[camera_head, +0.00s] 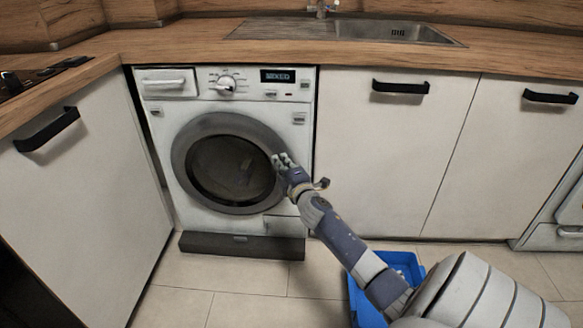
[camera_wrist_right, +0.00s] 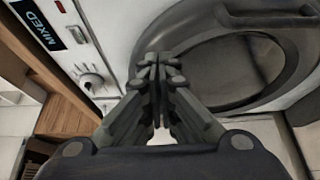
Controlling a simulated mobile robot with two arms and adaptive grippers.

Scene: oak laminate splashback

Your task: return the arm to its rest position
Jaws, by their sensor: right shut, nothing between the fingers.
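My right arm reaches in from the lower right in the head view. Its gripper (camera_head: 281,160) is at the right edge of the washing machine's round door (camera_head: 228,164). In the right wrist view the fingers (camera_wrist_right: 160,68) are together with nothing between them, in front of the door's rim (camera_wrist_right: 200,95). The door looks closed in the head view, with dark glass and a grey ring. I cannot tell whether the fingers touch the door. My left gripper is not in either view.
A blue bin (camera_head: 403,262) stands on the tiled floor, partly hidden by my right arm. White cabinets with black handles (camera_head: 400,87) flank the washing machine (camera_head: 160,115). The wooden counter (camera_head: 180,42) with a sink (camera_head: 395,33) runs above. The floor at front left is clear.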

